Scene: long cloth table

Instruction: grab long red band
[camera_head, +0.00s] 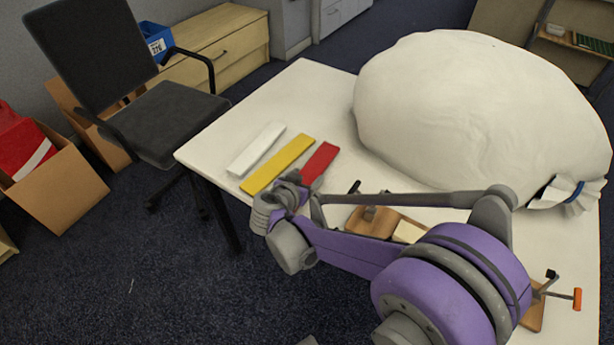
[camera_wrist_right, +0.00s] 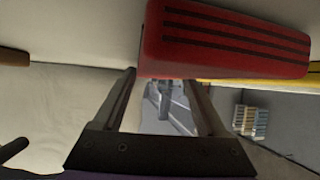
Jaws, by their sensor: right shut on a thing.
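The red band (camera_head: 320,162) lies at the near edge of the white table, to the right of a yellow band (camera_head: 278,163) and a white band (camera_head: 256,149). My right gripper (camera_head: 294,180) is at the near end of the red band, and its arm hides part of that end. In the right wrist view the red band (camera_wrist_right: 228,42) is large, with dark stripes along its side. The two fingers of my right gripper (camera_wrist_right: 160,76) reach up to it and are shut on it. My left gripper is not in view.
A big white sack (camera_head: 480,110) fills the table's far right. Wooden pieces (camera_head: 380,222) lie behind my right arm, and a clamp with an orange handle (camera_head: 577,299) is at the right. The table's far left corner (camera_head: 300,85) is clear. An office chair (camera_head: 160,120) stands left.

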